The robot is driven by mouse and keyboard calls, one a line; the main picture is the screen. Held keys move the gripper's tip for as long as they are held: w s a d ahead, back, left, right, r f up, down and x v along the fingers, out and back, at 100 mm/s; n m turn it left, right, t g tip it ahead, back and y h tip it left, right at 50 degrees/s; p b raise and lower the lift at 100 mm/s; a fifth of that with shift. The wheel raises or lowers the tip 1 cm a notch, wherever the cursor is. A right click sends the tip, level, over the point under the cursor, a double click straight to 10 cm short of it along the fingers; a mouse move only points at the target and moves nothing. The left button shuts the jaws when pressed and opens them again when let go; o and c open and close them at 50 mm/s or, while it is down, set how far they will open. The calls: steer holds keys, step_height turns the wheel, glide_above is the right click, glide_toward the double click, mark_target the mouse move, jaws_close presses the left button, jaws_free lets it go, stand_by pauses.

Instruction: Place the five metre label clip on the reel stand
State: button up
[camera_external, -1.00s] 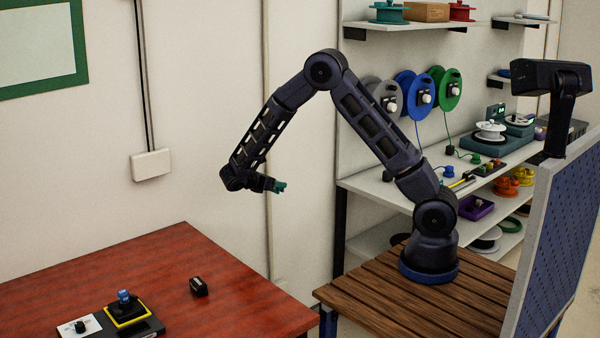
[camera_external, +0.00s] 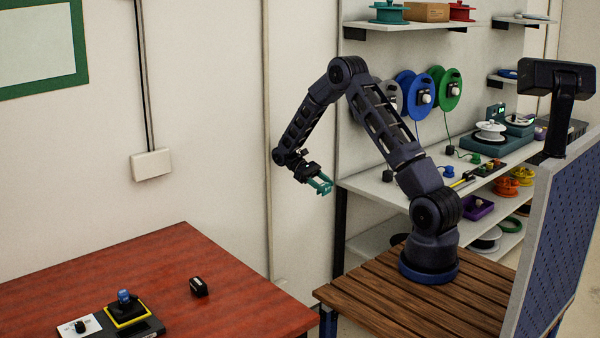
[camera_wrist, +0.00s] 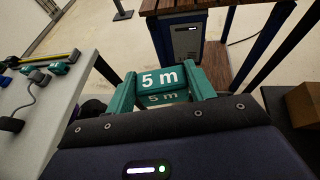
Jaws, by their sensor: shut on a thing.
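My gripper (camera_external: 321,184) is shut on the teal five metre label clip (camera_wrist: 161,79), which shows white "5 m" lettering between the two teal fingers in the wrist view. In the external view the gripper is in the air left of the white workbench, and the clip is too small to pick out. I cannot tell for sure which thing is the reel stand. A teal base with a white reel (camera_external: 490,131) stands on the bench.
The white bench (camera_external: 372,190) holds small clips and cables; blue (camera_external: 405,90) and green reels hang behind it. A red table (camera_external: 230,290) at left bears a black device with a yellow-edged square (camera_external: 128,314) and a small black object (camera_external: 199,287).

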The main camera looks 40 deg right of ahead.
steer(key=s+d+r+m+t+y, duration=0.2)
steer(key=d+m+t+y, duration=0.65)
steer(key=d+m, duration=0.35)
steer(key=s+d+r+m+t+y, duration=0.1)
steer(key=d+m+t+y, duration=0.7)
steer(key=d+m, duration=0.4)
steer(key=s+d+r+m+t+h, duration=0.2)
steer(key=s+d+m+t+h, duration=0.25)
steer(key=d, duration=0.45)
steer(key=s+d+r+m+t+h, duration=0.25)
steer(key=s+d+m+h, duration=0.2)
steer(key=d, duration=0.45)
steer(key=s+d+r+m+t+h, duration=0.1)
steer(key=s+d+m+t+h, duration=0.35)
steer(key=d, duration=0.55)
steer(key=shift+m+g, duration=0.45)
steer(key=shift+g, duration=0.05)
steer(key=f, duration=1.9)
steer(key=shift+w+a+f, duration=0.15)
steer(key=shift+w+a, duration=0.1)
steer(key=shift+f, duration=0.1)
steer(key=o, duration=1)
steer(key=shift+o, duration=0.2)
